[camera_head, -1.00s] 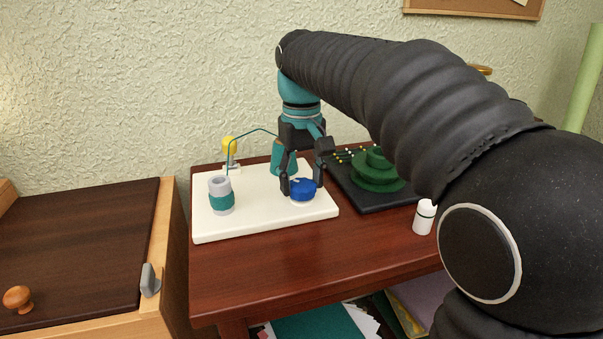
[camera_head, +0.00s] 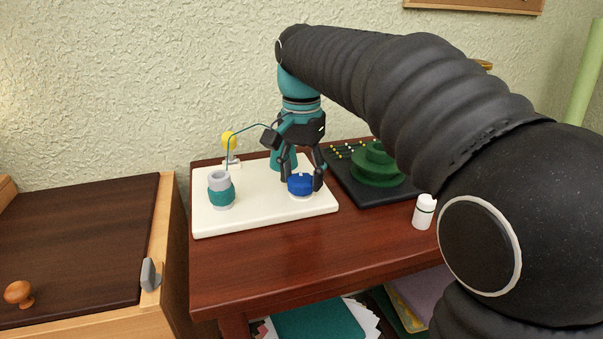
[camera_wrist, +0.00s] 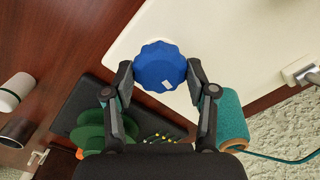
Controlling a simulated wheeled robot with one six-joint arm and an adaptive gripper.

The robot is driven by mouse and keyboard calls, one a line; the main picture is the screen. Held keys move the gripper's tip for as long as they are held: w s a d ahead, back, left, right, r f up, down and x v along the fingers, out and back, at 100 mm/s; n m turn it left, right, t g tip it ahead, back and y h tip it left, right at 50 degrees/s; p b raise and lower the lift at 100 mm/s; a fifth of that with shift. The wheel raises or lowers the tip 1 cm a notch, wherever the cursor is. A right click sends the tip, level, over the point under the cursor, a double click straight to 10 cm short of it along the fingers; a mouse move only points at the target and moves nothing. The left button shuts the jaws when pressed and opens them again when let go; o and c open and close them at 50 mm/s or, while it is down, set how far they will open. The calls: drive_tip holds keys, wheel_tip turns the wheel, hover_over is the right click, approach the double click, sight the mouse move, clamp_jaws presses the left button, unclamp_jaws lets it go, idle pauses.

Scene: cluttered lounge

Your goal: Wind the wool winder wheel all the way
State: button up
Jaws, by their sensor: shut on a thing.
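The winder is a cream board (camera_head: 250,217) on a red-brown table. Its blue knob-like wheel (camera_head: 301,184) sits at the board's right side and has a small white mark on top. My gripper (camera_head: 302,183) points down and is shut on the wheel's rim. In the wrist view the fingers (camera_wrist: 160,78) touch opposite sides of the blue wheel (camera_wrist: 158,64). A grey spool with teal wool (camera_head: 221,191) stands at the board's left. A teal wool cone (camera_head: 283,157) stands behind my gripper, partly hidden. A strand runs from it toward a yellow ball on a post (camera_head: 230,142).
A black tray with a green stepped object (camera_head: 378,167) lies right of the board. A white bottle (camera_head: 424,212) stands near the table's right front. A dark-topped wooden cabinet (camera_head: 80,245) is at left. The table's front strip (camera_head: 300,262) is clear.

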sight(301, 178)
drive_tip(key=shift+f+m, duration=0.1)
drive_tip(key=shift+m, duration=0.7)
drive_tip(key=o, duration=1.2)
drive_tip(key=shift+a, duration=0.1)
drive_tip(key=shift+c, duration=0.2)
wheel_tip(301, 178, up, 12)
